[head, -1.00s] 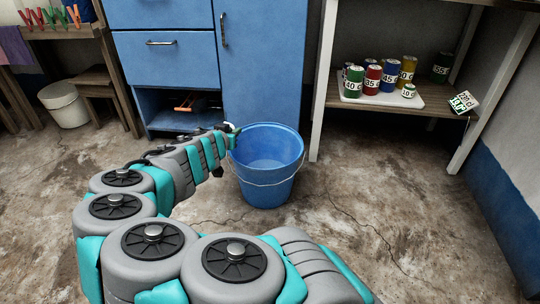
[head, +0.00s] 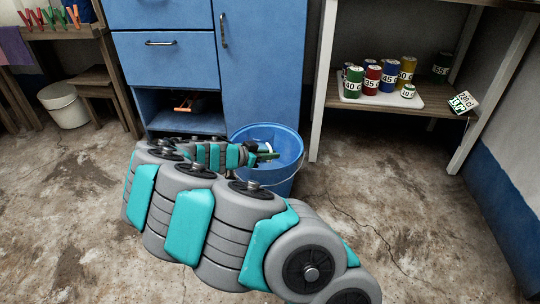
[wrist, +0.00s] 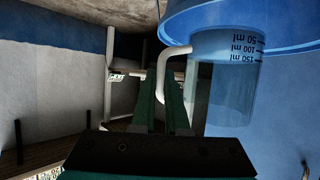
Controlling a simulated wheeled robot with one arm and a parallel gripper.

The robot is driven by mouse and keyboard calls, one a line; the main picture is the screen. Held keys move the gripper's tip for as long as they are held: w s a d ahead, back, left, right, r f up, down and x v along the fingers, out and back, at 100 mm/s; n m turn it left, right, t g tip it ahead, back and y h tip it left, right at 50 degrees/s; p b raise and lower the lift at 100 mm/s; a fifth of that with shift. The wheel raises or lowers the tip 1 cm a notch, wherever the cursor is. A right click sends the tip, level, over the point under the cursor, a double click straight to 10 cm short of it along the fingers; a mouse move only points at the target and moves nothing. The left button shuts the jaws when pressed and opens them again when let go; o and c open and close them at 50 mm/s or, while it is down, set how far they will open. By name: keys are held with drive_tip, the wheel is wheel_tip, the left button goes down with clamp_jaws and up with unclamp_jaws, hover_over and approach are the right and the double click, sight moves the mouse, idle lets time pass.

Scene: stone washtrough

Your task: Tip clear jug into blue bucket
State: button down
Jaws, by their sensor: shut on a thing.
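The blue bucket (head: 289,143) stands on the floor in front of the blue cabinet, partly covered by my arm in the head view. My gripper (head: 264,154) is over its mouth. In the wrist view my gripper (wrist: 166,98) is shut on the white handle of the clear jug (wrist: 222,100). The jug has black millilitre marks and shows right of the fingers. The bucket (wrist: 275,22) is close to it at the top of that view, which looks upside down. The jug's body is hard to make out in the head view. I cannot tell its exact tilt or its contents.
The blue cabinet (head: 262,60) stands close behind the bucket. A shelf with a white tray (head: 392,101) of several labelled cans is at right. A white bin (head: 64,104) and wooden stools are at left. The floor right of the bucket is clear.

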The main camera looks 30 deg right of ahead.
drive_tip(key=shift+r+p, duration=0.35)
drive_tip(key=shift+p, duration=0.1)
drive_tip(key=shift+r+y+p, duration=0.15)
drive_tip(key=shift+y+p, duration=0.25)
drive_tip(key=shift+p, duration=0.25)
drive_tip(key=shift+p, duration=0.35)
drive_tip(key=shift+w+r+g+y+p, duration=0.1)
drive_tip(key=shift+r+g+y+p, duration=0.45)
drive_tip(key=shift+y+p, duration=0.35)
drive_tip(key=shift+d, duration=0.1)
drive_tip(key=shift+g, duration=0.25)
drive_tip(key=shift+p, duration=0.35)
